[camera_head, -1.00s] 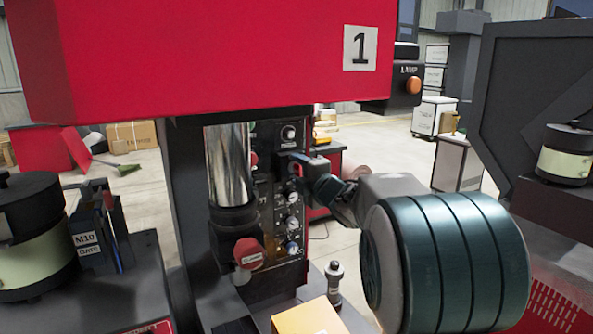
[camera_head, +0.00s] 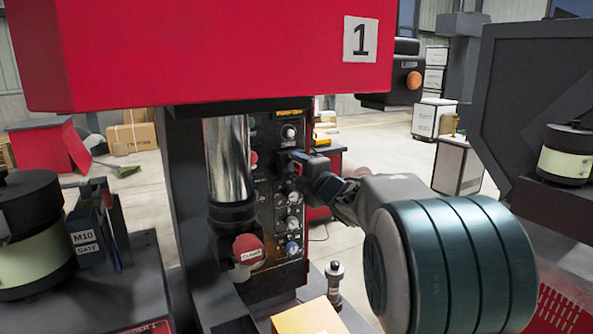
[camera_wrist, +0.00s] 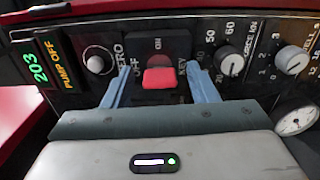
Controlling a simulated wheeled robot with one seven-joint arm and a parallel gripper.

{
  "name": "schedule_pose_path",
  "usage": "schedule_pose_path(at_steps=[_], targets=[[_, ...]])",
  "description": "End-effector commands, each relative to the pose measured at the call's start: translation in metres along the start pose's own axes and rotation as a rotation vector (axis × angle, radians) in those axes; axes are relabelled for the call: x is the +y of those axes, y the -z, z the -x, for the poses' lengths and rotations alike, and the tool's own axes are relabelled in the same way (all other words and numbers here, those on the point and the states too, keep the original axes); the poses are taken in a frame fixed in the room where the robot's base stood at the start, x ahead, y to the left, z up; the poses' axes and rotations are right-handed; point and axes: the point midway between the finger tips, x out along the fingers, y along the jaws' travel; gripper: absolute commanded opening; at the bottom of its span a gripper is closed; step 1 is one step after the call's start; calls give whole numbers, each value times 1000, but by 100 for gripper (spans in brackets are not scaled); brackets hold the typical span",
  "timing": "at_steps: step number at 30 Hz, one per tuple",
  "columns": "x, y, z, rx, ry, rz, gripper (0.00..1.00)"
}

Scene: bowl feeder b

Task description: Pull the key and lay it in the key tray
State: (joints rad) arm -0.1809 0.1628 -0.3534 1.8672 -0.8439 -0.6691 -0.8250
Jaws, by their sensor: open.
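The red key (camera_wrist: 159,78) sits in a dark switch block on the black control panel, between the words OFF and KEY. My gripper (camera_wrist: 157,69) is open, with one blue-grey finger on each side of the key in the wrist view. Gaps show between the fingers and the key. In the head view my gripper (camera_head: 294,166) reaches the panel from the right, and the key is hidden or too small to tell there. I cannot make out the key tray in either view.
Knobs and gauges crowd the panel (camera_head: 265,208), including a force knob (camera_wrist: 229,61) right of my fingers. A shiny vertical cylinder (camera_head: 227,160) and red emergency button (camera_head: 247,249) stand left. A yellow-orange box (camera_head: 310,318) lies low in front.

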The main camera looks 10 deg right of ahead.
Motion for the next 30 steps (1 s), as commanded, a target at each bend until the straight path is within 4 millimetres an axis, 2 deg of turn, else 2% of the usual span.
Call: schedule_pose_path(at_steps=[6,12,30], targets=[[0,0,0,0,0,0,53],[0,0,0,-1,0,-1,0],[0,0,19,-1,0,-2,0]])
